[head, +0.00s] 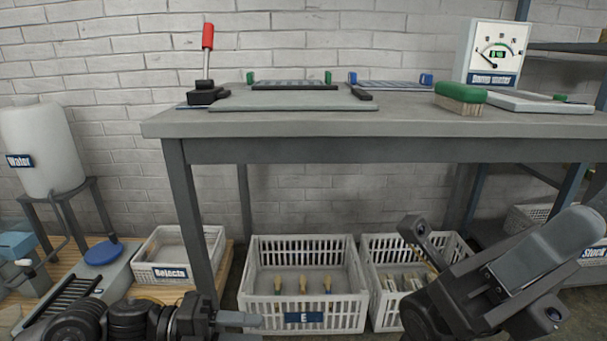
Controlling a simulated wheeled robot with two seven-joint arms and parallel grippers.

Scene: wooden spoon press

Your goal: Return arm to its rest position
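My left arm comes in at the bottom left, and its gripper (245,322) points right, in front of crate E. I cannot tell how far its fingers are apart. My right arm is folded at the bottom right, over the second white crate. A dark part with a round hole stands up at its end, and the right gripper's fingers cannot be made out. On the grey table (400,125) stands a press with a red-handled lever (207,38), upright at the left. No object shows in either gripper.
Crate E (262,310) holds several wooden pieces, and the second crate (455,245) holds more. The table's front middle is clear.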

